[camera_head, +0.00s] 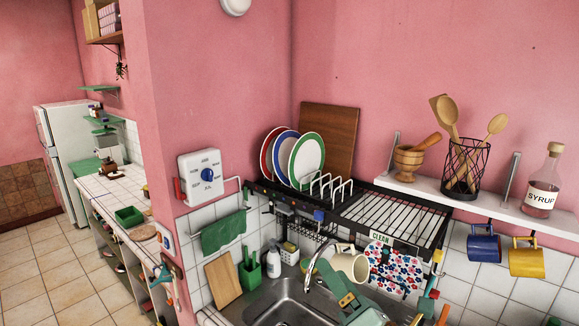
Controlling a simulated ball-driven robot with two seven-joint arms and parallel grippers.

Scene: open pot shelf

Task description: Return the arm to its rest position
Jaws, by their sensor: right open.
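My right gripper (344,288), green, is low in the middle of the camera_head view, over the sink (285,300). It is open, and I see nothing held in it. Its arm comes in from the bottom edge. It is below the front of the black dish rack (395,215), close to a cream-coloured rounded vessel (352,262) that it partly overlaps in the picture. I cannot tell whether they touch. My left gripper is not in view.
Plates (308,158) stand upright in the rack. A shelf (420,190) at right carries a mortar (408,162), a utensil basket (462,165) and a syrup bottle (543,182). Mugs (484,245) hang below it. A faucet (312,272) rises beside my gripper.

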